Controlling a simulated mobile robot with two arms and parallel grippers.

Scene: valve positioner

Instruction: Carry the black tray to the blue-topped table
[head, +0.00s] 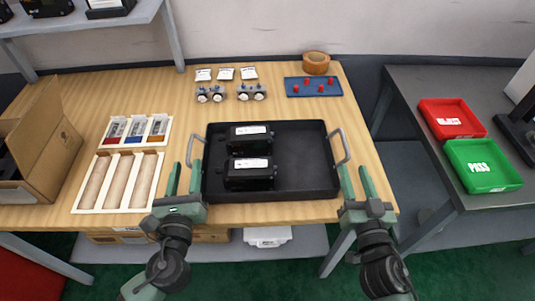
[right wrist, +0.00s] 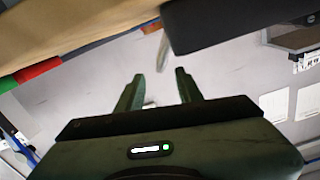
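The black tray (head: 300,185) lies flat on the wooden workbench near its front edge, with a grey handle on each short side. Two black boxy devices (head: 249,173) with white labels sit in its left half. My left gripper (head: 186,164) is open at the left handle (head: 195,148). My right gripper (head: 353,166) is open at the right handle (head: 341,147). In the right wrist view, a pale handle (right wrist: 163,54) shows between the open fingers, beside the dark tray (right wrist: 230,22). I cannot tell whether either handle is touched. No blue-topped table is recognisable.
The wooden bench (head: 370,190) also holds a cardboard box (head: 55,150), a white slotted organiser (head: 117,183), small parts and a blue pegged plate (head: 313,87). A grey table (head: 420,85) at the right carries a red bin (head: 452,119) and a green bin (head: 483,166).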

